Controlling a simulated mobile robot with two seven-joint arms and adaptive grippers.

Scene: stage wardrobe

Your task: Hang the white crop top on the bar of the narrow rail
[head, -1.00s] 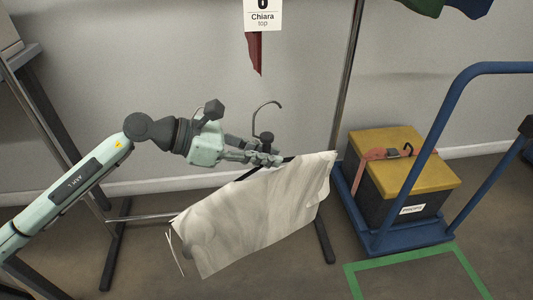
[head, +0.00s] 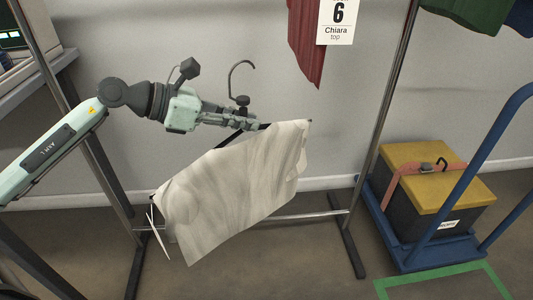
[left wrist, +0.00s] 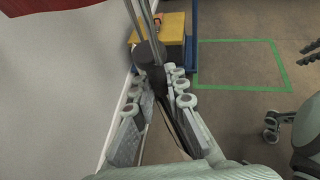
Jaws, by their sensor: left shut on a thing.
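The white crop top (head: 235,185) hangs tilted from a dark hanger, its left side lower, in the head view. My left gripper (head: 250,120) is shut on the hanger just below its hook (head: 232,75), which rises free above the fingers. In the left wrist view the dark hanger neck (left wrist: 150,55) sits between the finger pads. The narrow rail shows by its right upright (head: 390,95), left upright (head: 70,95) and low crossbar (head: 310,214); its top bar is out of view. The top is in front of the rail frame.
A dark red garment (head: 306,45) with a "6 Chiara top" tag (head: 338,20) hangs in the rail's upper part. Right of the rail, a blue trolley (head: 440,250) carries a yellow-lidded box (head: 430,180). Green tape (head: 440,280) marks the floor.

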